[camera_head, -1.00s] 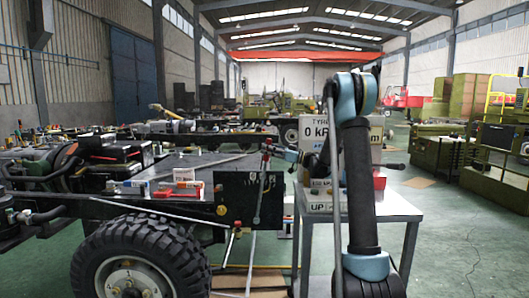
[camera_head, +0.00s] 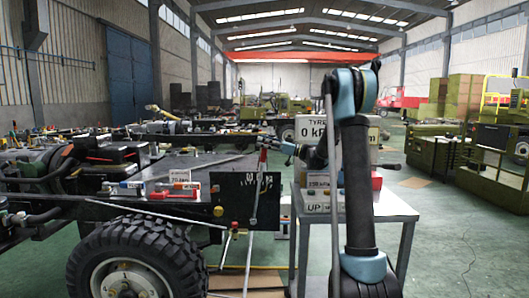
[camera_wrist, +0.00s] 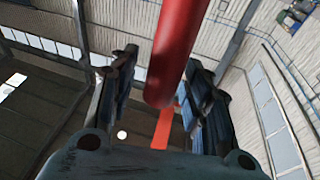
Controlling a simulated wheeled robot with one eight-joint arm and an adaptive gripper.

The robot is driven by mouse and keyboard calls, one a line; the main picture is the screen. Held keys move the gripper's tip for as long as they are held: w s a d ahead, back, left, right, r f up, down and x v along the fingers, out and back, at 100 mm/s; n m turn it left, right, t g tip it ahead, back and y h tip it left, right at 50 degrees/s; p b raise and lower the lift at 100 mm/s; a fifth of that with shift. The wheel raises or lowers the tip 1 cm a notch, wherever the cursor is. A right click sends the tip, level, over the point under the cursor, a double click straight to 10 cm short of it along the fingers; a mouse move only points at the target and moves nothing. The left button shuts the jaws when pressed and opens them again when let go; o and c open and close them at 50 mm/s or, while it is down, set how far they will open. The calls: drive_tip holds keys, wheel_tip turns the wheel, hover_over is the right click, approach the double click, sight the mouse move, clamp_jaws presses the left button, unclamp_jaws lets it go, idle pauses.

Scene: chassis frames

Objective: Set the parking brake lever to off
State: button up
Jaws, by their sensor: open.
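The parking brake lever is a grey rod with a red grip (camera_head: 262,158). It stands nearly upright, leaning slightly right toward its top, in front of a black panel (camera_head: 238,203) on the chassis side. My gripper (camera_head: 268,141) is at the top of the lever, reaching in from the right. In the wrist view the red grip (camera_wrist: 180,50) comes down between the two dark open fingers (camera_wrist: 160,95), closer to the right finger. Its end lies between them. I cannot tell whether either finger touches it. Markings on the panel are too small to read.
The chassis tyre (camera_head: 135,258) stands at lower left. A small table (camera_head: 395,210) with signed boxes (camera_head: 318,185) stands right of the lever, behind my arm. Small boxes (camera_head: 178,188) lie on the chassis deck.

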wheel_tip(320, 180, up, 6)
drive_tip(key=shift+r, duration=0.1)
idle(0.4)
